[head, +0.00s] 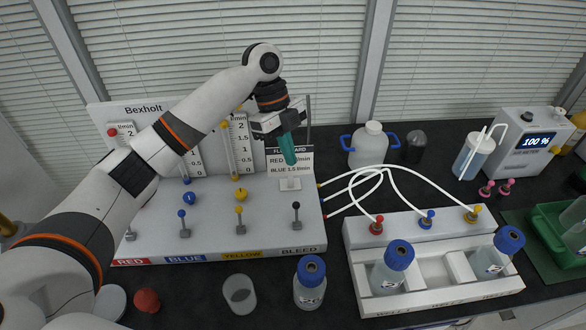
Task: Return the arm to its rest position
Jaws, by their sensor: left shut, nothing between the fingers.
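My left arm reaches in from the left across the Bexholt flow panel (150,247). My left gripper (288,152) has teal fingers pointing down, closed together with nothing seen between them. It hangs above the white square block (290,184) at the panel's right end, in front of the flow card (300,162). The fingertips look apart from the block. The arm hides part of the panel's left side and its gauges. My right gripper is not in view.
A white rack (400,301) holds blue-capped bottles, with white tubes above it. A loose blue-capped bottle (310,285) and an empty beaker (240,294) stand in front. A white jug (369,146) stands behind. A green tray (548,225) and a meter (526,142) are right.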

